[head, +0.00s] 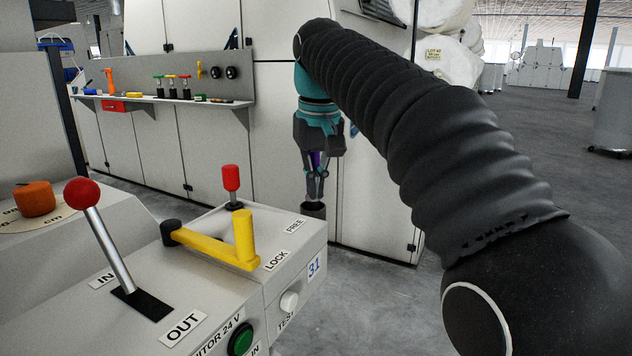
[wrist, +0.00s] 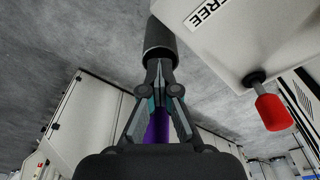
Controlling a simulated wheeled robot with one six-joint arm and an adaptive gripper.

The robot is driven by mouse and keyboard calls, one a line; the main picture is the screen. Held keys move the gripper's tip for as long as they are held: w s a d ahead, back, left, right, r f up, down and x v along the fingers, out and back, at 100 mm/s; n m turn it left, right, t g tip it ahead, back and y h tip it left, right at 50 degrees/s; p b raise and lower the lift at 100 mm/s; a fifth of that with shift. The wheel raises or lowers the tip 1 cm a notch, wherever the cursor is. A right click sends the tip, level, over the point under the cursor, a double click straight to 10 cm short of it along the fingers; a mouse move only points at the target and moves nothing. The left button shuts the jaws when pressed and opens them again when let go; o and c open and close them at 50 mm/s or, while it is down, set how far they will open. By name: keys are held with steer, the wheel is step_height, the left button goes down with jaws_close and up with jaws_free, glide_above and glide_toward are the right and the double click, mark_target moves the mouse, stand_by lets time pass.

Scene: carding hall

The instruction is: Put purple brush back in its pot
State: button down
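The purple brush shows as a purple strip (wrist: 158,126) between the finger links of my gripper in the wrist view; a little purple (head: 316,159) also shows there in the head view. My gripper (head: 315,190) points down beyond the console, its fingertips (wrist: 159,78) close together on the brush. A dark grey cylindrical pot (head: 314,211) is right below the fingertips; it also shows just past them in the wrist view (wrist: 158,38). The brush's lower end is hidden by the fingers and pot, so I cannot tell how far it is inside.
The console (head: 200,280) stands close by, with a red-knobbed lever (head: 110,250), a yellow handle (head: 215,243) and a red-topped knob (head: 231,178), which also shows right of my gripper in the wrist view (wrist: 271,110). White cabinets (head: 375,210) stand behind my gripper. Open floor lies right.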

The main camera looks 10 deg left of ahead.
steer(key=shift+w+f, duration=0.3)
steer(key=shift+f, duration=0.3)
steer(key=c, duration=1.3)
jaws_free()
steer(key=shift+o, duration=0.3)
steer(key=shift+a, duration=0.1)
steer(key=shift+r, duration=0.15)
